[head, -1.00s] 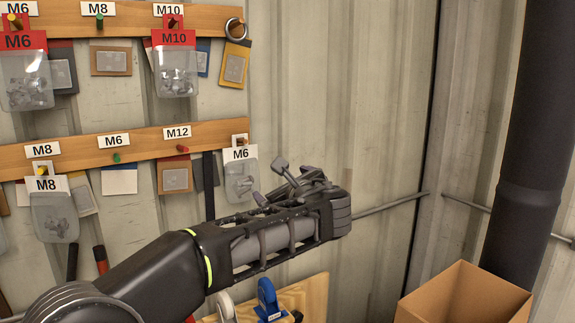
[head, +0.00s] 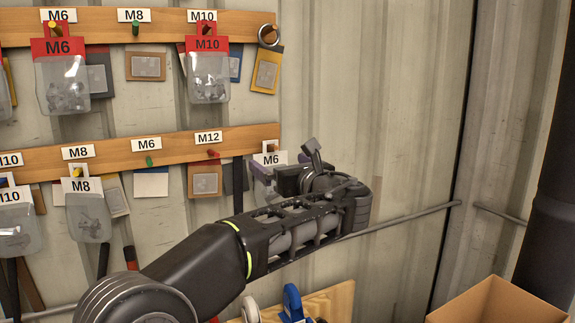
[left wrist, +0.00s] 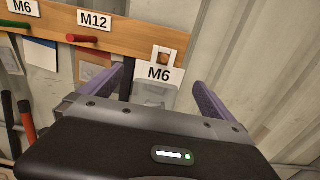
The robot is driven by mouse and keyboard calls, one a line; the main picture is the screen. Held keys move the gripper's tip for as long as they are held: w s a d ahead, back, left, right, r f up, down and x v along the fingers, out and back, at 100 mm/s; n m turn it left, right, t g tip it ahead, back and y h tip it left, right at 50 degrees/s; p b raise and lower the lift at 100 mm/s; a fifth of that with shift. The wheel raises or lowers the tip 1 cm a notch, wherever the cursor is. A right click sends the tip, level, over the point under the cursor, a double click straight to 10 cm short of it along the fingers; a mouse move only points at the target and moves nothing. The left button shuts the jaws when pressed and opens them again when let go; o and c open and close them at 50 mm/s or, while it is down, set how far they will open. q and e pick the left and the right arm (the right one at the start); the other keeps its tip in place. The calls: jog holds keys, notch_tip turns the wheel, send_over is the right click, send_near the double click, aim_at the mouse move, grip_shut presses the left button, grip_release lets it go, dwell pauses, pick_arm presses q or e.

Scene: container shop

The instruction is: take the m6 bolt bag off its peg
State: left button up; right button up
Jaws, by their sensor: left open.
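An M6 bolt bag with a white header (head: 270,159) hangs at the right end of the lower wooden rail. In the left wrist view its white header (left wrist: 160,74) hangs at a peg (left wrist: 163,58), with the clear pouch below partly hidden by my gripper. My left gripper (head: 283,170) is open in front of this bag. Its purple fingers stand left and right of the bag in the left wrist view (left wrist: 163,76); contact cannot be told. Another M6 bag, with a red header (head: 58,47), hangs on the upper rail at the left. My right gripper is not in view.
An M10 bag (head: 208,75) hangs on the upper rail, and a white-header M8 bag (head: 87,213) on the lower rail. A red peg (left wrist: 82,39) under the M12 label juts out left of my gripper. A cardboard box (head: 490,303) stands at lower right.

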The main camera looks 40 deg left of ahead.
aim_at(271, 155)
pick_arm(q)
jog(key=shift+p+x, duration=0.55)
jog(key=shift+x, duration=1.65)
jog(key=shift+c, duration=0.2)
jog(key=c, duration=1.3)
jog(key=shift+r+p, duration=0.35)
jog(key=shift+c, duration=0.5)
jog(key=shift+d, duration=0.15)
jog(key=shift+s+d, duration=0.25)
jog(key=shift+d, duration=0.2)
jog(key=shift+r+b+v, duration=0.2)
jog(key=shift+b+v, duration=0.15)
jog(key=shift+v, duration=1.25)
jog(key=shift+d, duration=0.1)
